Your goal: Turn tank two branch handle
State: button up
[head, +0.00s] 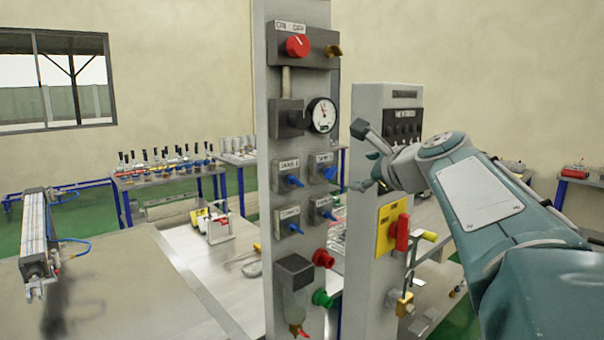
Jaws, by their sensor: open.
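A grey vertical panel carries several grey valve blocks with blue handles. The upper right block has a small label that seems to read TANK 2, and its blue handle (329,173) points up to the right. The block to its left seems to read TANK 1, with its blue handle (295,181) tilted down to the right. My gripper (362,158) is open and empty, to the right of the tank two handle and apart from it in the picture. Its fingers point left; the depth gap is hard to tell.
Two more blue handles (296,229) sit lower on the panel (264,120). Above are a red knob (298,45) and a gauge (322,115). A second post (370,100) with a red switch (402,232) stands behind my gripper. A steel table (120,290) lies left.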

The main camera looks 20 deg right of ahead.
aim_at(333, 173)
jog(key=x, duration=1)
jog(key=shift+w+a+f, duration=0.1)
jog(key=shift+w+a, duration=0.15)
jog(key=shift+w, duration=0.1)
jog(key=c, duration=1.1)
